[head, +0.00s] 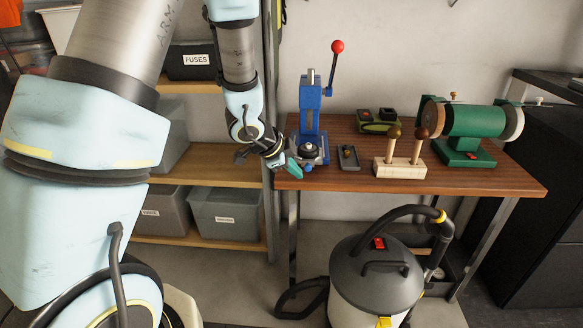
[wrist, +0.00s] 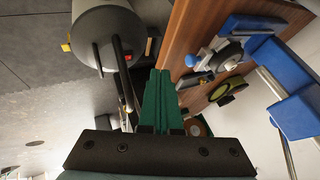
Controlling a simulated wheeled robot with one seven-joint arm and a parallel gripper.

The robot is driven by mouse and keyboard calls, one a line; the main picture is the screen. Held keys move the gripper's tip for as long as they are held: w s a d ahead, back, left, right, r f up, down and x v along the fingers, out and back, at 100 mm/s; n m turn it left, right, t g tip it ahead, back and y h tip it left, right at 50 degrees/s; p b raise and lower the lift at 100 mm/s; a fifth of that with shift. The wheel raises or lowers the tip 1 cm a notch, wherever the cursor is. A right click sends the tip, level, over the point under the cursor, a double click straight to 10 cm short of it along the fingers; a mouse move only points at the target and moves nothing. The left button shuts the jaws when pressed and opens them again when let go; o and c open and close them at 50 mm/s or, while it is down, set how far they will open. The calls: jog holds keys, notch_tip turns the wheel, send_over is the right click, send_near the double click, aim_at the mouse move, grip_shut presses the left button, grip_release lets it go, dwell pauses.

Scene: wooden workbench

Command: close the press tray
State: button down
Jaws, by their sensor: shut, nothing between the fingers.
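The blue press (head: 310,118) stands at the left end of the workbench, with its red-knobbed lever (head: 335,62) raised. A dark round plate (head: 310,151) sits at its foot; it also shows in the wrist view (wrist: 229,54), beside the blue press body (wrist: 285,95). I cannot tell which part is the tray or how far out it is. My gripper (head: 293,168) is at the bench's left front corner, left of and close to the press base. Its green fingers (wrist: 158,98) are shut and empty in the wrist view. Contact with the press is not clear.
A small dark tray (head: 348,158) lies right of the press. A wooden block with two handled tools (head: 400,168) and a green bench grinder (head: 467,125) stand farther right. A vacuum cleaner (head: 376,270) is on the floor in front. Shelves (head: 215,178) stand left.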

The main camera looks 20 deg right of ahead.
jog(key=w+d+f+p, duration=0.1)
jog(key=w+d+f, duration=0.2)
jog(key=w+d, duration=0.1)
jog(key=shift+w+d+f, duration=0.15)
jog(key=shift+w, duration=0.2)
